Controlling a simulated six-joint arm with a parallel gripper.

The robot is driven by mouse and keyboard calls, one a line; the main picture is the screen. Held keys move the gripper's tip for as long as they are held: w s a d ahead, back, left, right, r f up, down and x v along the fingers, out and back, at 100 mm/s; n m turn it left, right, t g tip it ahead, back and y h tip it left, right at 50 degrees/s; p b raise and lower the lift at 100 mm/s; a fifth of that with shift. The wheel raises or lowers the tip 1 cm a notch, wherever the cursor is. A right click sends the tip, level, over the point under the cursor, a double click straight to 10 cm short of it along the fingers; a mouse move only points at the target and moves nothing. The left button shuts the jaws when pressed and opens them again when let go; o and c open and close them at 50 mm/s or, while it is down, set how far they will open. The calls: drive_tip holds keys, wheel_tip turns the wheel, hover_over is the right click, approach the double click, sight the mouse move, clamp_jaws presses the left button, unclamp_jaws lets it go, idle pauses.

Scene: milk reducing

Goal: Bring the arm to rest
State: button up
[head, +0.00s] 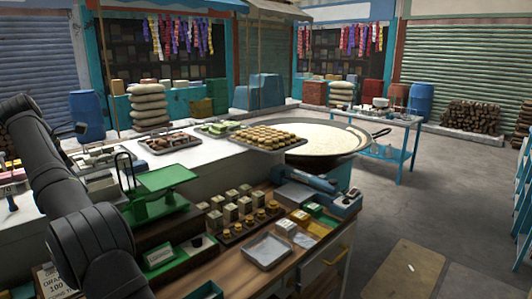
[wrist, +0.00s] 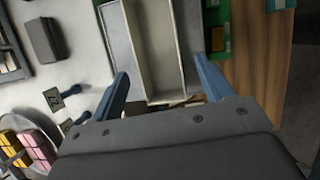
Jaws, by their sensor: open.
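My arm (head: 55,190) fills the left side of the head view, bent over the counter. My gripper (wrist: 160,84) shows in the wrist view with its two blue fingers spread wide and nothing held between them. An open grey box with a pale inside (wrist: 158,45) lies below and between the fingers; I cannot tell how far below. In the head view I cannot make out the fingertips.
A green scale (head: 155,195) stands beside my arm on the counter. Several jars and small boxes (head: 235,210) and a metal tray (head: 267,251) lie to its right. A wide pan of milk (head: 320,138) stands behind. The floor at right (head: 400,220) is mostly clear.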

drive_tip(key=s+a, duration=0.6)
drive_tip(key=s, duration=0.3)
drive_tip(key=w+d, duration=0.2)
drive_tip(key=w, duration=0.1)
drive_tip(key=w+d, duration=0.2)
drive_tip(key=w, duration=0.2)
drive_tip(key=w+d, duration=0.3)
drive_tip(key=shift+w+f, duration=0.2)
drive_tip(key=shift+f, duration=0.05)
drive_tip(key=shift+x, duration=1.05)
drive_tip(key=shift+r, duration=1.35)
drive_tip(key=s+a+n+y, duration=0.1)
drive_tip(key=s+a+n, duration=0.2)
drive_tip(key=s, duration=1.4)
drive_tip(key=d+f+m+g+h, duration=0.1)
drive_tip(key=d+f+m, duration=0.4)
drive_tip(key=d, duration=0.5)
drive_tip(key=d+f+m+g+h, duration=0.1)
drive_tip(key=d+f+m, duration=0.4)
drive_tip(key=d, duration=0.5)
drive_tip(key=w+d+f+m+g+h, duration=0.1)
drive_tip(key=d+f+m, duration=0.4)
drive_tip(key=d, duration=0.5)
drive_tip(key=m+g, duration=0.1)
drive_tip(key=m, duration=0.1)
drive_tip(key=shift+d+f+m, duration=0.3)
